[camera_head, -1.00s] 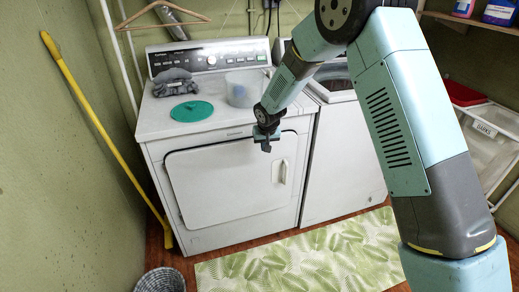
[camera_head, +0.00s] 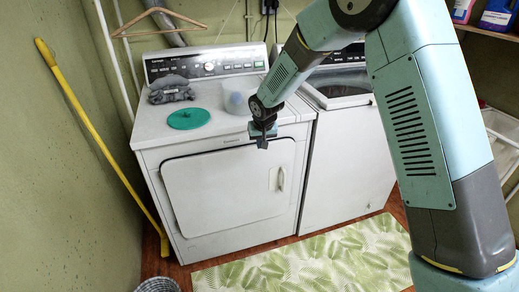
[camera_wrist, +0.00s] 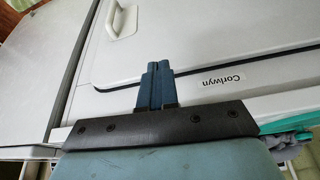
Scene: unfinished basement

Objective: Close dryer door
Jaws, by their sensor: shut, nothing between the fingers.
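The white dryer (camera_head: 215,227) stands against the back wall. Its door (camera_head: 225,185) lies up against the front, with a thin dark line along its top edge; I cannot tell whether it is fully latched. The door handle (camera_head: 281,179) is on its right side, and it also shows in the wrist view (camera_wrist: 122,20). My gripper (camera_head: 262,142) is in front of the dryer's upper front edge, near the door's top right. In the wrist view, my blue fingers (camera_wrist: 158,66) are together and empty over the dryer front, beside the Corlwyn label (camera_wrist: 221,81).
A teal lid (camera_head: 188,119), a folded grey cloth (camera_head: 171,92) and a translucent tub (camera_head: 238,101) sit on the dryer top. A white washer (camera_head: 345,155) stands to the right. A leaf-patterned mat (camera_head: 310,259) covers the floor; a yellow pole (camera_head: 95,130) leans at left.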

